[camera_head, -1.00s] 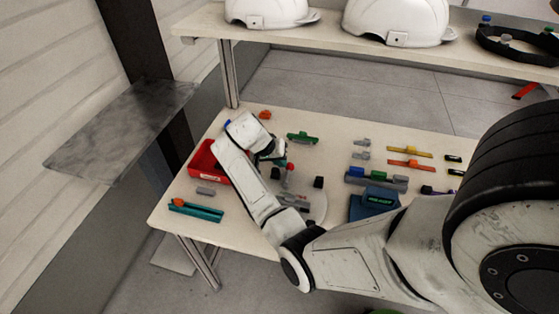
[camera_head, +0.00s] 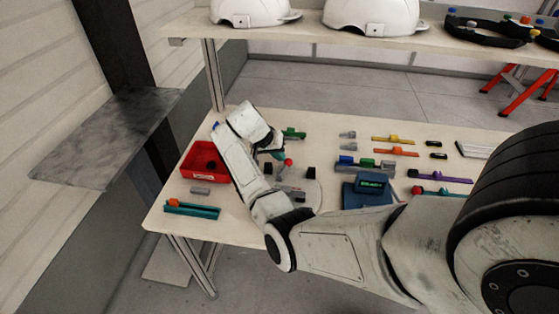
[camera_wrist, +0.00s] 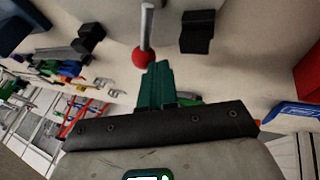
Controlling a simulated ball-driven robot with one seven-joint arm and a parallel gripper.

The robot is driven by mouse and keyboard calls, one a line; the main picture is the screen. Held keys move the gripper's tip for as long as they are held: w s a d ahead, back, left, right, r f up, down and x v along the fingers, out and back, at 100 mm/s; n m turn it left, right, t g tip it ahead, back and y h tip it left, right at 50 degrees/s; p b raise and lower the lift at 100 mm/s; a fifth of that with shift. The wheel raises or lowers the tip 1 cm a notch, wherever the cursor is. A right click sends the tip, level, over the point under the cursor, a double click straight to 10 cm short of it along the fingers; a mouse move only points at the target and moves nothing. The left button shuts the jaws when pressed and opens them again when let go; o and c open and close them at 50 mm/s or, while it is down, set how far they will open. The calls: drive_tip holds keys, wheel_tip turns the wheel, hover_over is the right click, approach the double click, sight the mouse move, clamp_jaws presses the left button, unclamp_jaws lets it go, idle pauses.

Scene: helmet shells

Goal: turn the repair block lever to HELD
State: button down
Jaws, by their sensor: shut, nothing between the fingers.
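The repair block is a pale round plate (camera_head: 313,200) on the table. Its lever has a thin metal rod (camera_wrist: 147,25) and a red ball knob (camera_head: 288,162), which also shows in the wrist view (camera_wrist: 140,57). Black blocks stand on both sides of the lever, one left (camera_head: 267,168) and one right (camera_head: 310,173). My gripper (camera_head: 280,155) is shut and empty. Its teal fingers (camera_wrist: 157,75) are together, with their tips right beside the knob. I cannot tell whether they touch it. My arm hides part of the plate, and no HELD marking is readable.
A red bin (camera_head: 203,160) stands left of my arm, with a teal tray (camera_head: 192,209) in front of it. A blue device with a display (camera_head: 368,190) stands to the right. Several coloured parts lie behind and right. White helmets (camera_head: 372,17) rest on the shelf above.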

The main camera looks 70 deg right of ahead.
sight(290, 162)
drive_tip(key=shift+s+d+p, duration=0.3)
drive_tip(key=shift+s+p, duration=0.25)
drive_tip(key=shift+s, duration=0.25)
drive_tip(key=shift+s+a+p, duration=0.1)
drive_tip(key=shift+s+p, duration=0.55)
drive_tip(key=shift+s, duration=0.2)
drive_tip(key=shift+s+a, duration=0.1)
drive_tip(key=shift+s, duration=0.2)
